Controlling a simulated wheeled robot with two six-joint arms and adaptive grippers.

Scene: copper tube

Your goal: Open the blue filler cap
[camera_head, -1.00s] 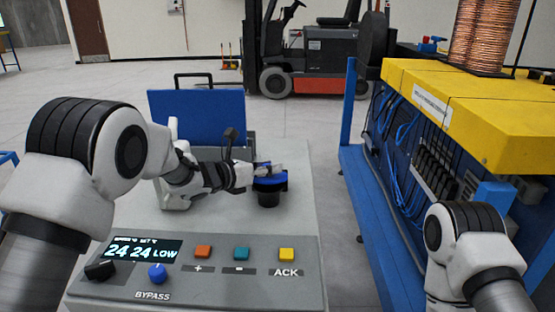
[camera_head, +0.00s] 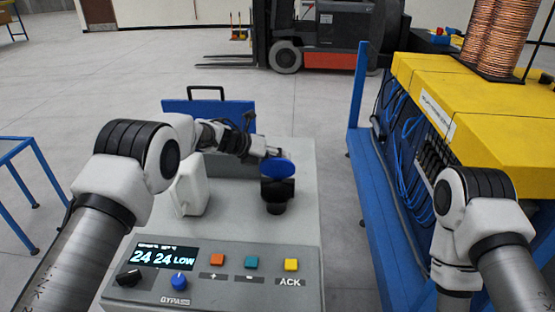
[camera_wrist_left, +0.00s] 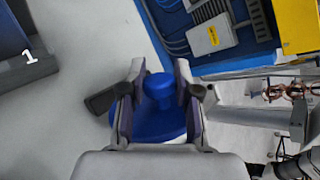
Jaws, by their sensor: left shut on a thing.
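The blue filler cap (camera_head: 277,168) is above a black filler neck (camera_head: 276,205) on the grey machine top. It is tilted, its blue face showing as an oval; I cannot tell whether it is still attached to the neck. My left gripper (camera_head: 271,153) is shut on the cap. In the left wrist view the two fingers of the left gripper (camera_wrist_left: 158,82) close on the cap's raised blue knob (camera_wrist_left: 159,86), with its blue disc (camera_wrist_left: 155,125) below. The right arm shows at the lower right, but its gripper is out of view.
The grey panel (camera_head: 220,290) has a lit display and several buttons in front. A white container (camera_head: 190,186) stands left of the neck. A blue box lid (camera_head: 225,116) stands behind. A blue-framed yellow machine (camera_head: 445,85) is to the right.

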